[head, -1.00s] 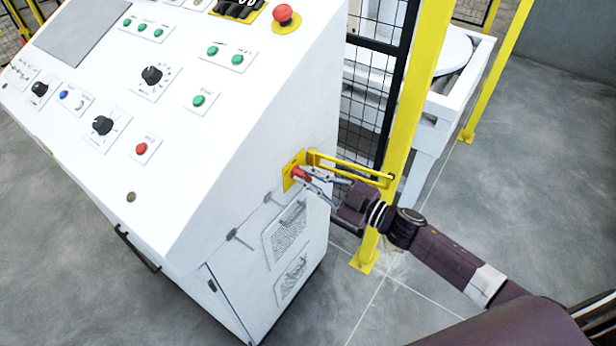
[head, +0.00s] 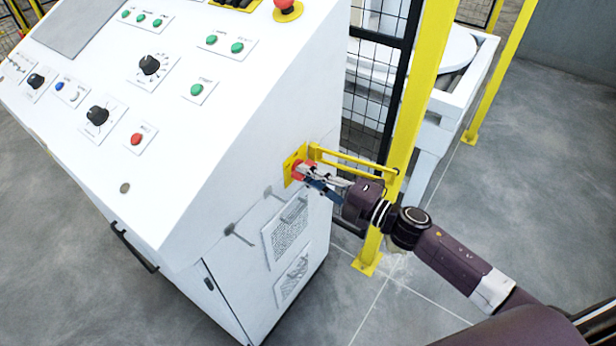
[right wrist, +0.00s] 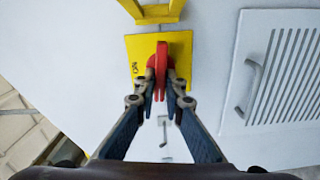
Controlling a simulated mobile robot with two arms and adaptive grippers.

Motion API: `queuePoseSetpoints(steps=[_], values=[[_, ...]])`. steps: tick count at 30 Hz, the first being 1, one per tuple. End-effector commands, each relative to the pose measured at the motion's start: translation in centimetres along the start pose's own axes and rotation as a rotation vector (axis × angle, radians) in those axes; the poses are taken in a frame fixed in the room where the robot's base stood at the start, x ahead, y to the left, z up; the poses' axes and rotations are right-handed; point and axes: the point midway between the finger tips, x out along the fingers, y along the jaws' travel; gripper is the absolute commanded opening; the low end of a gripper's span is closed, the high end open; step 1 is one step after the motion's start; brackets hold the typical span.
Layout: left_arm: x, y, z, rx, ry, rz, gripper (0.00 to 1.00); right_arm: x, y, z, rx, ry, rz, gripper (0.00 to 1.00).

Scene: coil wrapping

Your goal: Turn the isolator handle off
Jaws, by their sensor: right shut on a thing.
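The red isolator handle (head: 298,171) sits on a yellow plate (head: 290,163) on the right side wall of the white control cabinet (head: 215,190). My right gripper (head: 308,176) reaches it from the right and is shut on it. In the right wrist view the red handle (right wrist: 160,68) stands between the two fingertips (right wrist: 162,92), its long axis running up and down the picture. The yellow plate (right wrist: 137,50) lies behind it, with small dark marks at its left. My left gripper is not in view.
A yellow guard bar (head: 350,163) stands out from the wall just above the handle, close to my gripper. A yellow post (head: 415,90) and mesh fence (head: 372,110) stand behind my wrist. Vent panels (head: 287,232) and small wall handles (head: 238,234) lie below.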

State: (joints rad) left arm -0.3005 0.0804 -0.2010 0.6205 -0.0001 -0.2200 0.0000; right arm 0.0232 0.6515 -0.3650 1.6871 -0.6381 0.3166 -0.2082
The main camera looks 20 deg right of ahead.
Motion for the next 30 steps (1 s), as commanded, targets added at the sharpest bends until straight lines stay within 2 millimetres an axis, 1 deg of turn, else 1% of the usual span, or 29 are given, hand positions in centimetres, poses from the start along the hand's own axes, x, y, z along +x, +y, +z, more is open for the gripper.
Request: queuePoseSetpoints(steps=[1,9,25,26,30], values=[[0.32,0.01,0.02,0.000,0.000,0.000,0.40,-0.05,-0.30,0.00,-0.025,0.000,-0.002,0.00],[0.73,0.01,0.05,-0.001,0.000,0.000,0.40,-0.06,-0.35,0.03,-0.118,0.000,-0.003,0.00],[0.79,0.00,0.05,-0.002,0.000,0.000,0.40,-0.06,-0.34,0.01,-0.142,0.000,-0.004,0.00],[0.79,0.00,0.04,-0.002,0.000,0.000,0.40,-0.05,-0.34,0.01,-0.142,0.000,-0.004,0.10],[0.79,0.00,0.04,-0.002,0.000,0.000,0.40,-0.04,-0.31,0.01,-0.141,0.000,-0.003,0.26]])
